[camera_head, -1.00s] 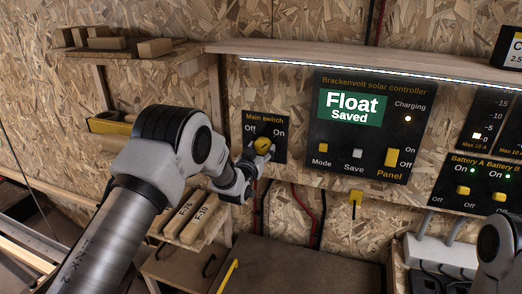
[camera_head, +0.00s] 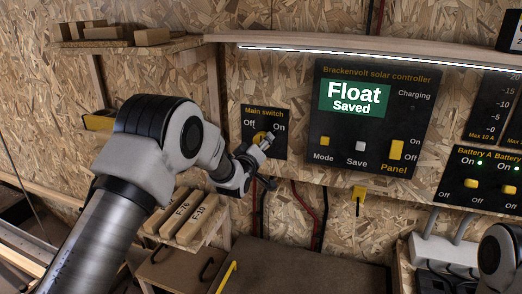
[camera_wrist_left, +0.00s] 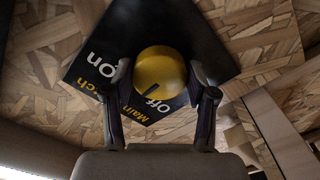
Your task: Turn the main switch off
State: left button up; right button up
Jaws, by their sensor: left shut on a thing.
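The main switch is a yellow round knob (camera_head: 259,136) on a small black panel (camera_head: 281,149) labelled "Main switch", with "Off" at left and "On" at right. My left gripper (camera_head: 263,146) is at the knob and partly covers it in the head view. In the left wrist view, the knob (camera_wrist_left: 160,70) sits between the two fingers, which are shut on it. A dark mark on the knob's rim lies by the "Off" lettering in that view. My right gripper is out of view; only part of that arm shows at the lower right.
The solar controller (camera_head: 332,133) is right of the switch; its screen reads "Float Saved". Battery switches (camera_head: 470,183) are further right.

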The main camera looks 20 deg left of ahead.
pick_arm(q)
jog(key=shift+n+b, duration=1.6)
jog(key=shift+n, duration=3)
jog(key=o, duration=1.2)
jog(key=shift+c, duration=0.2)
jog(key=shift+s+r, duration=0.1)
jog(key=s, duration=1.1)
jog(key=shift+s+a, duration=0.15)
jog(key=shift+s, duration=0.25)
